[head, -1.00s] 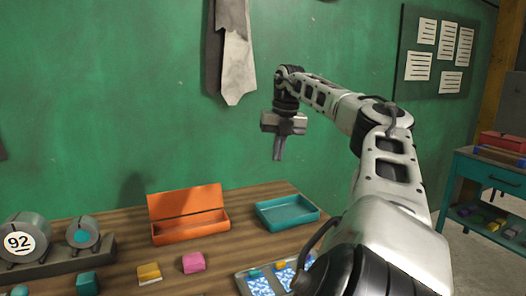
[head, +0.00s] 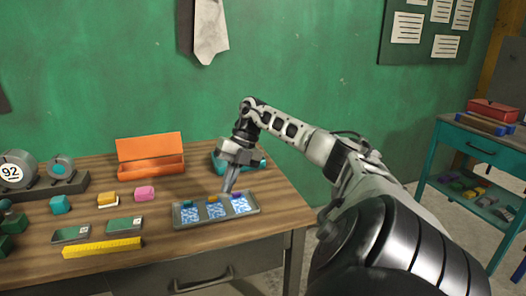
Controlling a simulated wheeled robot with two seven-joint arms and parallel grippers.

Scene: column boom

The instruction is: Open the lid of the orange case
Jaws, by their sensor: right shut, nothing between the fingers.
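The orange case (head: 151,168) stands at the back of the wooden table, near the green wall. Its lid (head: 149,146) is up, leaning back behind the open box. My right gripper (head: 227,191) is shut and empty. It points down just above the back edge of a grey tray (head: 188,222), to the right of the case and apart from it. My left gripper is not in view.
The grey tray holds blue-patterned cards with small coloured pieces. A teal tray (head: 262,164) is partly hidden behind my right gripper. A pink block (head: 145,193), a yellow ruler (head: 102,248) and dark cards lie left of the grey tray. A teal cart (head: 470,150) stands at right.

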